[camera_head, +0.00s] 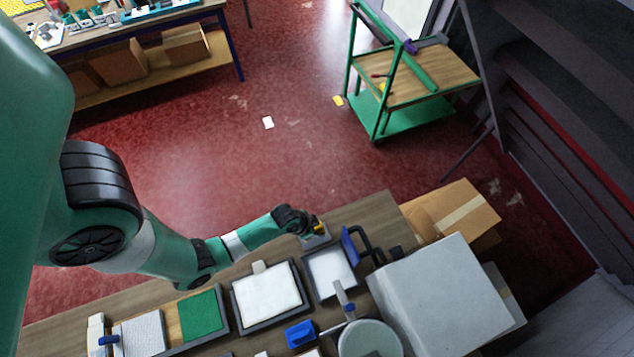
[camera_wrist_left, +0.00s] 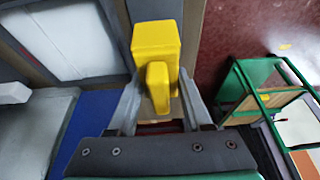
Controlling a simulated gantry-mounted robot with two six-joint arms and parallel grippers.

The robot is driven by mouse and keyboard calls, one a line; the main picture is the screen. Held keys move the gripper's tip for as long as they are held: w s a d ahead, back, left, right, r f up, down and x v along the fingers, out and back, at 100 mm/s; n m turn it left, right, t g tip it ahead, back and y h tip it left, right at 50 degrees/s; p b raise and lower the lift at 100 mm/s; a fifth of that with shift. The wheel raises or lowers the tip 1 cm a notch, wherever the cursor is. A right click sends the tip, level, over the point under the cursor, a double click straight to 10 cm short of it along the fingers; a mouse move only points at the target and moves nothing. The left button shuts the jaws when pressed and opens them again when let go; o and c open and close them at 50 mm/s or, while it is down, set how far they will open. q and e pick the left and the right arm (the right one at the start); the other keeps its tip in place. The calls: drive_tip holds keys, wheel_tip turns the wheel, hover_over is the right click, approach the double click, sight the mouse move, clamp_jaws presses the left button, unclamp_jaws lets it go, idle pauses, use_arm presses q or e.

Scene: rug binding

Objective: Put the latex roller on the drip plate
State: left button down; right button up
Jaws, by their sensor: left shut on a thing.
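My left gripper (camera_head: 316,236) is at the back edge of the workbench, shut on a yellow block-like piece. In the left wrist view, this yellow piece (camera_wrist_left: 156,47) sits between my gripper's fingers (camera_wrist_left: 158,103); whether it is part of the latex roller is not clear. A blue piece with a dark bent bar (camera_head: 349,247) lies just right of the gripper and looks roller-like. Two dark-rimmed trays with pale insides, a smaller tray (camera_head: 328,270) and a larger tray (camera_head: 267,292), are in front of it; I cannot tell which is the drip plate. My right gripper is not in view.
A large grey box (camera_head: 440,295) stands at the right of the bench. A round grey container (camera_head: 370,340) and a blue block (camera_head: 300,334) are near the front. A green pad (camera_head: 201,314) lies left. A green cart (camera_head: 415,85) stands on the red floor beyond.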

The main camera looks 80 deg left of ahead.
sight(317, 230)
use_arm(q)
drive_tip(key=shift+s+b+x, duration=0.2)
drive_tip(key=shift+b+x, duration=0.15)
drive_tip(key=shift+x, duration=0.5)
drive_tip(key=shift+s+b+x, duration=0.2)
drive_tip(key=shift+b+x, duration=0.15)
drive_tip(key=shift+x, duration=0.5)
drive_tip(key=shift+f, duration=0.3)
drive_tip(key=c, duration=0.8)
unclamp_jaws()
drive_tip(key=shift+f, duration=0.1)
drive_tip(key=o, duration=0.5)
